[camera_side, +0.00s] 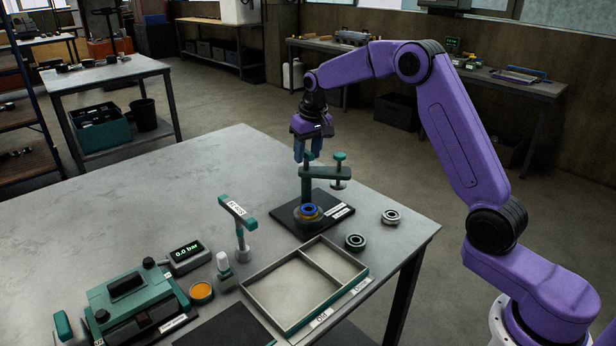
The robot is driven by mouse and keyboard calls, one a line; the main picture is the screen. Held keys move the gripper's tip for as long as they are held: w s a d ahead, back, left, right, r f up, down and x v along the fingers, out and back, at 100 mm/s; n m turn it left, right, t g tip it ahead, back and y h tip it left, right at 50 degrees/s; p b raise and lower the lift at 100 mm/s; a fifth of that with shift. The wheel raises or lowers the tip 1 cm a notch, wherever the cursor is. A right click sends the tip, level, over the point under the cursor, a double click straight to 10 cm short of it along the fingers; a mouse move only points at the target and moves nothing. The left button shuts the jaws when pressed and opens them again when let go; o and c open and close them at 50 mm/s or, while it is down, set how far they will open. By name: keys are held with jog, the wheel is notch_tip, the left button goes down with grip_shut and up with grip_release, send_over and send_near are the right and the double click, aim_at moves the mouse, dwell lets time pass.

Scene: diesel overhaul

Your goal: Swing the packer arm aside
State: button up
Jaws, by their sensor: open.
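The packer arm (325,173) is a green bar on an upright post that stands on a black base plate (330,203). It points to the right from the post. A green knob (340,156) tops its outer end, and a pale round foot (339,185) hangs below that end. My gripper (308,152) is open and points down over the post end of the arm. Its blue fingers are close to the knob there; I cannot tell whether they touch it.
A two-compartment tray (290,322) lies in front. A green T-handled tool (240,222), a pressure readout (186,256) and a green fixture (135,302) stand to the left. The table's back left is clear.

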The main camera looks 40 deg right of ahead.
jog(key=shift+r, duration=2.85)
jog(key=shift+r, duration=0.1)
notch_tip(320, 180, up, 4)
jog(key=shift+f, duration=0.1)
